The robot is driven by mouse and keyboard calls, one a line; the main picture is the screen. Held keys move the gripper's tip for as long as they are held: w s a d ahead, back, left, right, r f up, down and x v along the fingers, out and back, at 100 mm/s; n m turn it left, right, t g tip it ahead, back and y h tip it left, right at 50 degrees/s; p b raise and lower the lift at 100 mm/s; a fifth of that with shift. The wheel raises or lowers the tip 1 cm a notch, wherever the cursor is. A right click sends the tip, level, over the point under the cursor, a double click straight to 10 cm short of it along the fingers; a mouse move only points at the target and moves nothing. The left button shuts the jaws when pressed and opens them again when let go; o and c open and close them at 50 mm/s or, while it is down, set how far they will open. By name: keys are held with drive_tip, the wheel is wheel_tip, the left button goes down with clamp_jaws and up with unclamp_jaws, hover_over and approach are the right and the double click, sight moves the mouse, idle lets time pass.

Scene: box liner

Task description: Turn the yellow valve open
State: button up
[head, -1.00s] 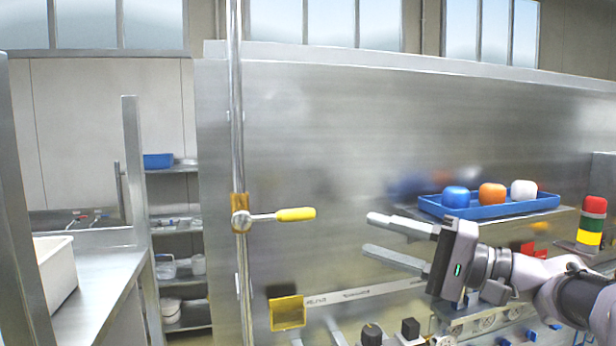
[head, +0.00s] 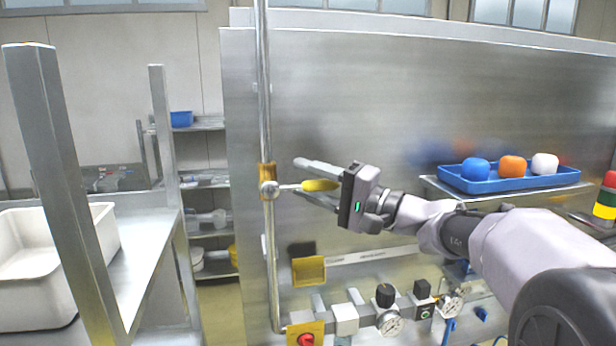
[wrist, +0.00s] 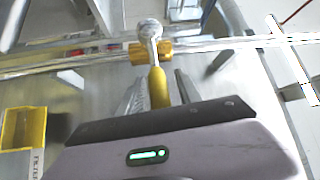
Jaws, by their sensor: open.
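The yellow valve handle (head: 320,185) sticks out to the right, roughly level, from a round metal hub on the brass valve body (head: 267,180) on a vertical pipe. My gripper (head: 318,179) is open, with its fingers pointing left toward the pipe. In the wrist view the yellow handle (wrist: 158,88) lies between the two fingers (wrist: 160,92), with a gap visible on each side. The handle's outer end is hidden by the gripper body in the wrist view.
A blue tray (head: 510,184) with blue, orange and white rounded items sits on a shelf at right. Gauges (head: 388,322) and a red knob (head: 306,339) are below. A yellow open box (head: 309,270) is on the panel. A white bin (head: 30,285) stands on the left bench.

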clamp_jaws()
idle(1.4)
